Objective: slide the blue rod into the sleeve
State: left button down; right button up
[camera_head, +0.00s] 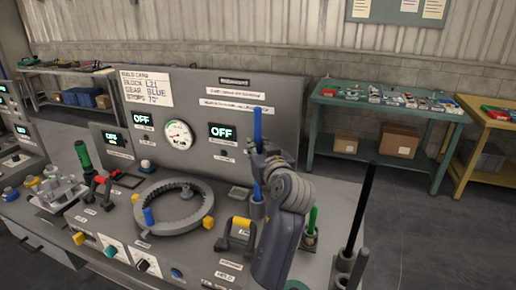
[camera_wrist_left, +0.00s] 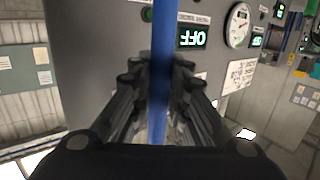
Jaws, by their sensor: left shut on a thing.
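The tall blue rod (camera_head: 257,125) stands nearly upright in the head view, right of the grey panel's OFF display. My left gripper (camera_head: 262,168) is shut on it around its middle. In the left wrist view the blue rod (camera_wrist_left: 162,75) runs between the two dark fingers (camera_wrist_left: 160,100). My right gripper is not in view.
A grey ring (camera_head: 172,222) with a short blue peg (camera_head: 149,216) lies left on the bench. A yellow-and-black handle (camera_head: 238,232) stands close left of my arm.

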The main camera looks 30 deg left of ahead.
aim_at(259, 117)
pick_arm(q)
jog(key=shift+f+b, duration=0.4)
jog(key=shift+f, duration=0.05)
jog(key=c, duration=1.5)
grip_release()
jog(key=shift+o, duration=0.2)
notch_tip(259, 117, up, 10)
jog(key=shift+f, duration=0.1)
